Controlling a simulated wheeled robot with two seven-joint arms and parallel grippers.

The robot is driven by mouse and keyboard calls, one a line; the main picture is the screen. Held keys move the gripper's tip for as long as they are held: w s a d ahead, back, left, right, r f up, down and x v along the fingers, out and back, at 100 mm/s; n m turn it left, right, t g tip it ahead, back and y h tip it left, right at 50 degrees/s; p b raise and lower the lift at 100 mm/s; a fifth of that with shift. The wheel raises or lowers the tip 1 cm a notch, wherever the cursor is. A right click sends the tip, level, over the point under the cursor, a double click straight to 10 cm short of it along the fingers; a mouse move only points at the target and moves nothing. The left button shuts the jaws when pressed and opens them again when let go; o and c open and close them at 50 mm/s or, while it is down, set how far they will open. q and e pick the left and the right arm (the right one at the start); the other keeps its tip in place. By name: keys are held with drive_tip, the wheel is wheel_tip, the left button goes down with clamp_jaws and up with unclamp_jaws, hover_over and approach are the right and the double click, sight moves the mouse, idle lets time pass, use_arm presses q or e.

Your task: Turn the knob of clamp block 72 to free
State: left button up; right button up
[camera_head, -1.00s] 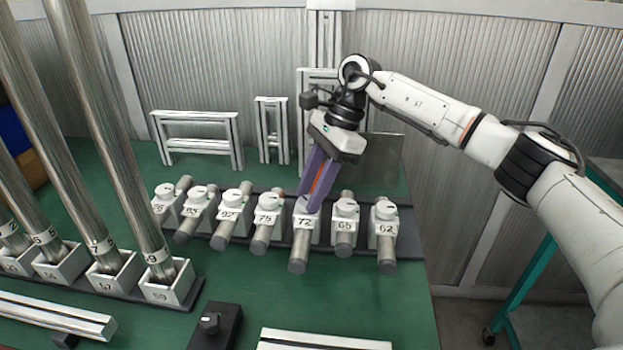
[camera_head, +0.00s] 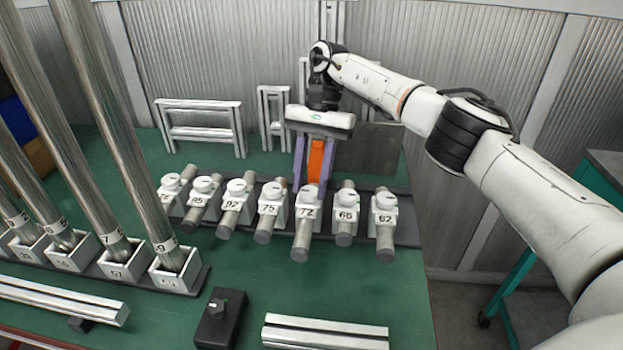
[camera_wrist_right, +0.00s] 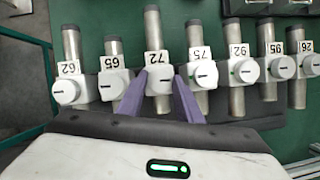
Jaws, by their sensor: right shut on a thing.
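Clamp block 72 (camera_head: 306,213) is a white block with a number plate and a round white knob (camera_head: 308,192) on top, in a row of similar blocks. A grey metal rod (camera_head: 302,246) runs through it. My right gripper (camera_head: 309,188) reaches down from behind with its purple fingers on either side of that knob, shut on it. In the right wrist view the knob (camera_wrist_right: 159,83) sits between the purple fingertips, and its dark mark lies crosswise. My left gripper is not in view.
Clamp block 75 (camera_head: 270,206) and clamp block 65 (camera_head: 345,211) stand close on either side. Tall steel tubes in sockets (camera_head: 173,268) rise at the left. A black box with a knob (camera_head: 220,318) and a white rail (camera_head: 325,333) lie in front on the green table.

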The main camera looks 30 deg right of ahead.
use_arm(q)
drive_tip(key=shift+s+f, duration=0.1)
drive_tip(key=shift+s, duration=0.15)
use_arm(e)
drive_tip(key=shift+n, duration=0.4)
drive_tip(key=o, duration=1)
drive_tip(key=shift+o, duration=0.2)
